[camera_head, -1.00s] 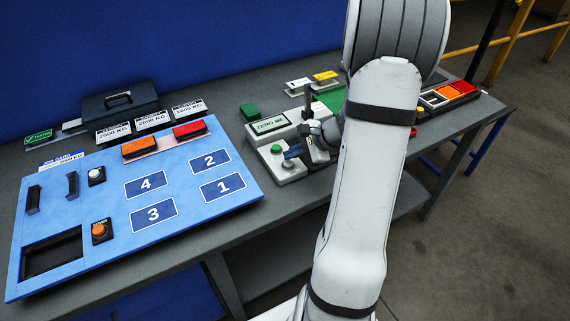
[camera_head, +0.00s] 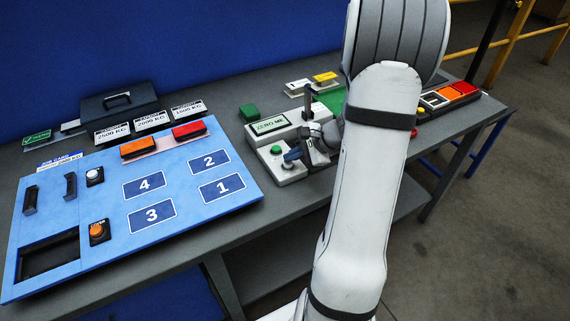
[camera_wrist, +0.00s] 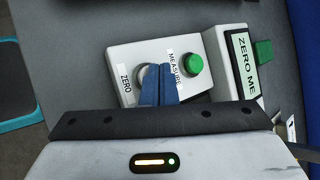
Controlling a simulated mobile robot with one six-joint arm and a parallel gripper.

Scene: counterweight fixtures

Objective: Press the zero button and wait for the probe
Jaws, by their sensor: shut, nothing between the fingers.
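A light-coloured control box (camera_wrist: 120,58) carries a pale round button (camera_wrist: 145,71) beside the label ZERO, and a green button (camera_wrist: 194,64) beside the label MEASURE. The box (camera_head: 288,177) and its green button (camera_head: 276,150) also show in the head view. My gripper (camera_wrist: 160,70) is shut and empty. Its blue fingertips are at the pale button and partly hide it. I cannot tell whether they press it. In the head view my gripper (camera_head: 291,156) is low over the box. The display (camera_head: 270,124) reads "ZERO ME". I cannot make out the probe clearly.
A blue panel (camera_head: 205,188) with numbered pads and red and orange blocks lies left of the box. A dark case (camera_head: 118,102) and weight cards stand behind it. A tray with red and orange blocks (camera_head: 463,88) is at the right. My arm hides the bench's middle.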

